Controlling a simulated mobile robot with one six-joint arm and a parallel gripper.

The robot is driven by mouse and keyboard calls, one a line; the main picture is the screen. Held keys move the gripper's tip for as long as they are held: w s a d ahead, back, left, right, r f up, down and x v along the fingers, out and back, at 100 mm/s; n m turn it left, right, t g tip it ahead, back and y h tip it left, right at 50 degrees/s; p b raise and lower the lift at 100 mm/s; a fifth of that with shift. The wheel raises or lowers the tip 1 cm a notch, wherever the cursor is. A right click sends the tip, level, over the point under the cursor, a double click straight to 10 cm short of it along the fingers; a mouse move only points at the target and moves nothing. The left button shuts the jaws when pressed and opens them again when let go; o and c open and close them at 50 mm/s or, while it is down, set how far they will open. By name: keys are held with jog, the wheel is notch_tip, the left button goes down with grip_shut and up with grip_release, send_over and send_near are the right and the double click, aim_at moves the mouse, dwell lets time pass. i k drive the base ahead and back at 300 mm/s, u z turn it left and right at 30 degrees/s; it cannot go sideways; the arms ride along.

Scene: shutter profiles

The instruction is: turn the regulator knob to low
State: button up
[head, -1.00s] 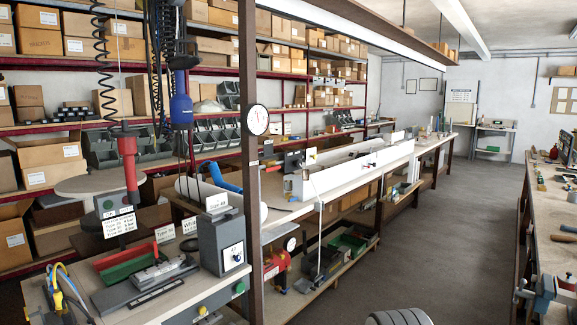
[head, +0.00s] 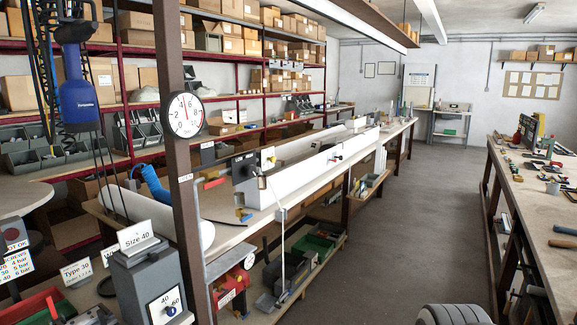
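A round white pressure gauge (head: 186,115) with a red needle is fixed to the brown upright post (head: 180,190) at centre left. No regulator knob can be made out for certain, so its setting cannot be told. A grey box (head: 150,275) on the bench at lower left has a white dial plate marked 40 and 60 with a dark knob (head: 170,310) near the bottom edge. My gripper is not in view.
A long bench (head: 270,210) runs away from the post, with a red device (head: 230,290) below its near end. A blue tool (head: 77,90) hangs at left. The grey aisle floor (head: 400,220) is clear. Another bench (head: 540,200) with tools stands at right.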

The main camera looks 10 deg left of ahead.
aim_at(251, 171)
jog(key=u, duration=0.2)
jog(key=i, duration=1.15)
jog(key=u, duration=0.75)
